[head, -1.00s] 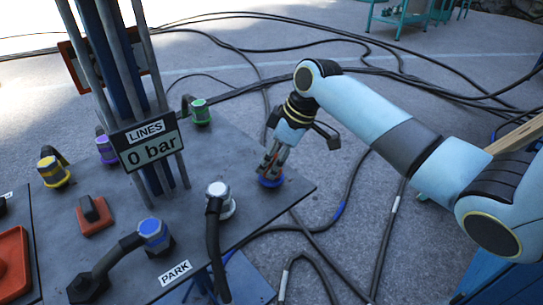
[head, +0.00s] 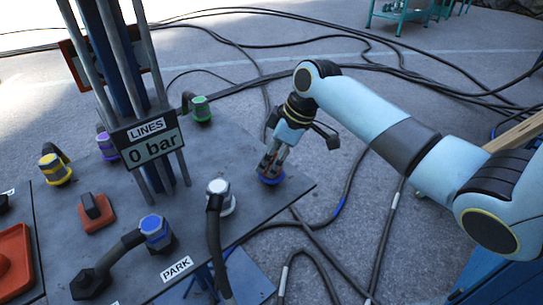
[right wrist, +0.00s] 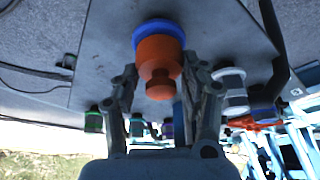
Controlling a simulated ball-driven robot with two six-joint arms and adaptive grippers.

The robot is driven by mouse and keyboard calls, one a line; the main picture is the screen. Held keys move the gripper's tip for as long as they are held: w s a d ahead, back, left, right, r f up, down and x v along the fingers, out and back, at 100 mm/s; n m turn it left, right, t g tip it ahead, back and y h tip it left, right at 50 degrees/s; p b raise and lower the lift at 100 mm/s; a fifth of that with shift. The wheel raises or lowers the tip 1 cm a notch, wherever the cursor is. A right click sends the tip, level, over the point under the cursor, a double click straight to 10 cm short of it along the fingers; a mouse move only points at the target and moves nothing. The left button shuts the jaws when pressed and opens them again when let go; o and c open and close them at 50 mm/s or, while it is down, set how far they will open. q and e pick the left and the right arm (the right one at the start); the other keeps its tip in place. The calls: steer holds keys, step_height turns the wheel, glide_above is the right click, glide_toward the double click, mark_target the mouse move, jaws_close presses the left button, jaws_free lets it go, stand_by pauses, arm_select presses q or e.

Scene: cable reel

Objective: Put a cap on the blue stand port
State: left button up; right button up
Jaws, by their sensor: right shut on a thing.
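The blue stand port shows as a blue ring (head: 270,180) near the right corner of the dark plate, and in the right wrist view (right wrist: 158,27). An orange cap (right wrist: 160,58) with a narrower knob lies over the ring, in line with it; I cannot tell whether it is fully seated. My right gripper (head: 269,167) is above the port, pointing down, its fingers on both sides of the cap and shut on it. In the right wrist view, the gripper (right wrist: 163,92) partly frames the cap. My left gripper is not in view.
A white-topped connector (head: 219,192) with a black hose stands left of the port. A blue connector (head: 155,230) is near the PARK label. The gauge sign (head: 149,143) reads 0 bar. Green (head: 200,109), purple and yellow connectors stand farther back. Cables cross the floor.

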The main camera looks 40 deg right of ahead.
steer(key=o, duration=1.4)
steer(key=shift+c, duration=0.2)
steer(key=v, duration=1.2)
